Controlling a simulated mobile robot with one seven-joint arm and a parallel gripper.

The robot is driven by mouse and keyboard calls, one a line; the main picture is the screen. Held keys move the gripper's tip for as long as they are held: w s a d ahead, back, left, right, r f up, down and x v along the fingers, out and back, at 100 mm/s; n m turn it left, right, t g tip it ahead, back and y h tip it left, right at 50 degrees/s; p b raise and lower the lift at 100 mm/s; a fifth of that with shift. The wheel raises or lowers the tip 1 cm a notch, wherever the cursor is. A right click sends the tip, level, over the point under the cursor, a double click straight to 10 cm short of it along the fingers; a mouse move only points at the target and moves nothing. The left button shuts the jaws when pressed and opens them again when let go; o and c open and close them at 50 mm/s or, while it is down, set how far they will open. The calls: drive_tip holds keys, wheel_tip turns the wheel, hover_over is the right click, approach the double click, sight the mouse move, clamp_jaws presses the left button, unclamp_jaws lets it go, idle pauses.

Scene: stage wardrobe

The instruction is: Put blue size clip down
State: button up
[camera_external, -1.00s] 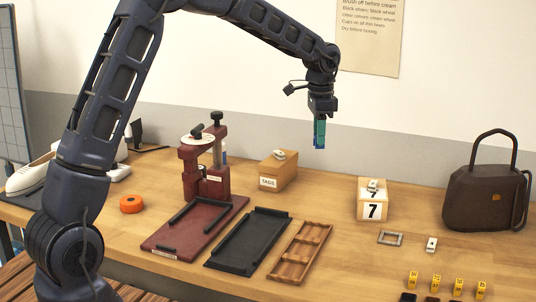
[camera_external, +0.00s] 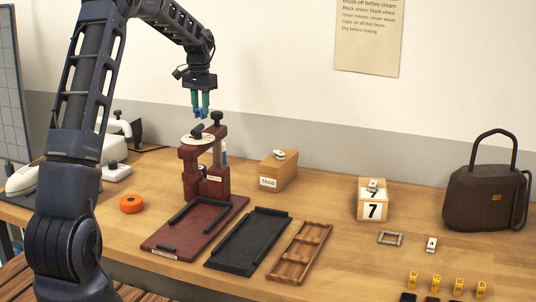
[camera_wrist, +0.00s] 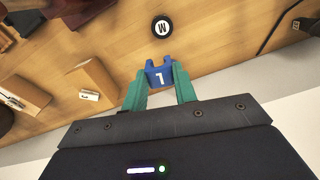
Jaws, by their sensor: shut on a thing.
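My gripper (camera_external: 201,102), with green fingers, is shut on the blue size clip (camera_wrist: 158,73), which bears a white mark like a 1 or L. In the external view the clip (camera_external: 199,114) shows small at the fingertips, just above the top of the dark red press (camera_external: 190,157) in the picture. I cannot tell its exact depth. In the wrist view the clip is in the air over the wooden table. A round black disc with a white letter (camera_wrist: 162,27), M or W, lies beyond it.
A TAGS box (camera_external: 278,172) and a box marked 7 (camera_external: 372,211) stand to the right. A black tray (camera_external: 232,262) and a wooden compartment tray (camera_external: 292,275) lie in front. An orange roll (camera_external: 131,204) is at left, a dark bag (camera_external: 484,200) at right.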

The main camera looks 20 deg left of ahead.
drive_tip(key=s+a+n, duration=0.1)
drive_tip(key=a+n, duration=0.1)
drive_tip(key=a, duration=0.8)
drive_tip(key=f, duration=2)
drive_tip(key=shift+s+a, duration=0.1)
drive_tip(key=shift+a, duration=0.2)
drive_tip(key=shift+f, duration=0.15)
drive_tip(key=o, duration=0.9)
drive_tip(key=shift+o, duration=0.2)
